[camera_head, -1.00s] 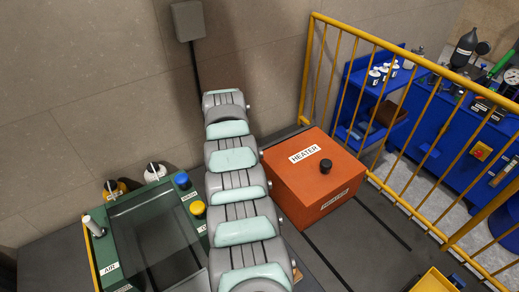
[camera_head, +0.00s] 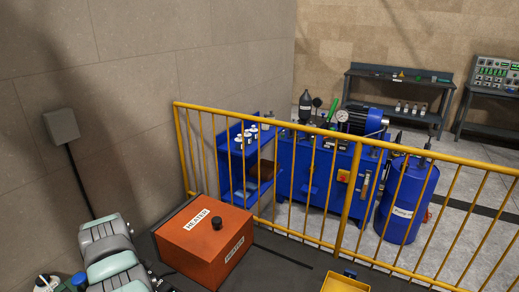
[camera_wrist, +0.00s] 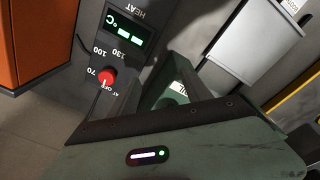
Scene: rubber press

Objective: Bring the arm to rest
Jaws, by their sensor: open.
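My arm (camera_head: 108,258) shows at the lower left of the head view, and its gripper end is out of that frame. In the wrist view my gripper (camera_wrist: 162,92) shows from its green-grey body with a lit strip at the bottom. Its fingers point away from the camera, partly lost against the dark background. They stand apart, and I see nothing held between them. A dark control panel (camera_wrist: 122,50) with a red knob (camera_wrist: 107,76), a green °C display and the word HEAT lies beyond the fingers.
The orange heater box (camera_head: 205,245) stands right of my arm; an orange surface (camera_wrist: 18,45) shows in the wrist view. A yellow railing (camera_head: 345,215) runs behind it. Beyond are a blue shelf (camera_head: 225,165), blue machine (camera_head: 290,185) and blue drum (camera_head: 405,205). A yellow tray (camera_head: 345,283) sits at the bottom.

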